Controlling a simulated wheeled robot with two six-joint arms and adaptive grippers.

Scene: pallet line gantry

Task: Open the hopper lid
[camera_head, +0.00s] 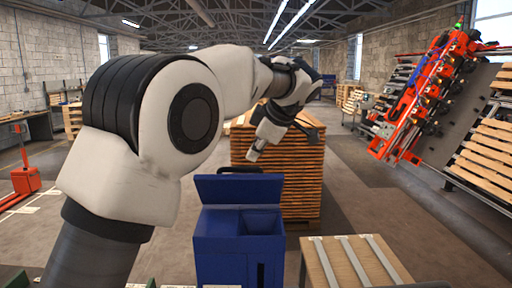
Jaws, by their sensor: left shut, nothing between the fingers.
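The blue hopper (222,262) stands at the lower middle. Its blue lid (238,190) is raised and tilted up at the back, with a dark handle (240,169) along its top edge. Part of the box's top shows in front of the lid. My left arm comes in from the left and reaches past the hopper. My right gripper is not in view.
A tall stack of wooden pallets (303,180) stands just behind the hopper. An orange-red gantry machine (425,95) is at the right, and a red pallet jack (25,180) at the left. Open floor lies between.

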